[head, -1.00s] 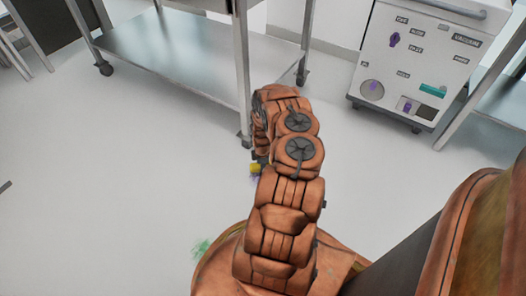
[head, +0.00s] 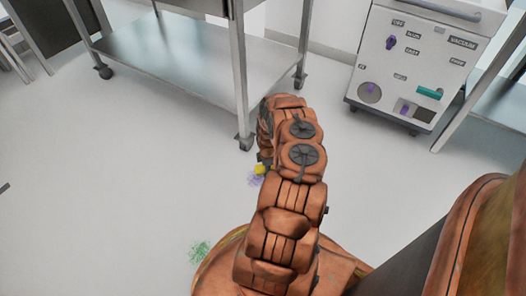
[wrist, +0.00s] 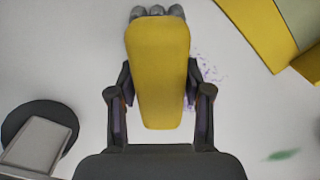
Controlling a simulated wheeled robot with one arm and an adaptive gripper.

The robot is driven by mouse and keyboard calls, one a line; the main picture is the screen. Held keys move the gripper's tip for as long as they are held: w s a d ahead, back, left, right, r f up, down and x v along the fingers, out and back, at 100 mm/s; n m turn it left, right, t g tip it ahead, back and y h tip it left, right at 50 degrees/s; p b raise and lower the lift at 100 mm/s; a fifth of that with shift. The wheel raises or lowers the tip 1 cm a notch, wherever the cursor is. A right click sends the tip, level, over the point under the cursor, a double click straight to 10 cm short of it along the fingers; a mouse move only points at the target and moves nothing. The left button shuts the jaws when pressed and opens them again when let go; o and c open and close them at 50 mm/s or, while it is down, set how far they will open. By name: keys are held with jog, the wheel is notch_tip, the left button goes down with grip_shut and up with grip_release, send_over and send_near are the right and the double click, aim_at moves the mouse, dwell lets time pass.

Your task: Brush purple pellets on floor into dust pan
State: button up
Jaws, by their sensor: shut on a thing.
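My gripper (wrist: 160,108) is shut on the handle of a yellow brush (wrist: 158,60), which has a grey end at the top of the wrist view. Purple pellets (wrist: 211,72) lie scattered on the floor just right of the brush. They also show as a small purple patch in the head view (head: 256,180), below a bit of yellow (head: 262,169) beside my arm. My arm hides the gripper in the head view. A large yellow piece, apparently the dust pan (wrist: 256,32), is cut off at the upper right of the wrist view.
A green patch (head: 200,252) lies on the floor at lower left. A metal table (head: 180,55) on casters stands behind my arm, its near leg (head: 241,90) close by. A white cabinet (head: 413,65) stands at upper right.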

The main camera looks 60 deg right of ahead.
aim_at(253, 191)
jog(key=shift+w+a+p, duration=0.1)
jog(key=shift+a+p, duration=0.2)
jog(key=shift+a, duration=0.6)
jog(key=shift+s+a+p, duration=0.2)
jog(key=shift+a+p, duration=0.45)
jog(key=shift+a, duration=1.85)
jog(key=shift+s+a+p, duration=0.15)
jog(key=shift+a+p, duration=0.5)
jog(key=shift+a, duration=1.8)
jog(key=shift+a+r+p, duration=0.15)
jog(key=shift+r+p, duration=0.15)
jog(key=shift+p, duration=0.1)
jog(key=shift+r+p, duration=0.45)
jog(key=shift+r, duration=0.2)
notch_tip(253, 191, up, 6)
jog(key=p, duration=0.6)
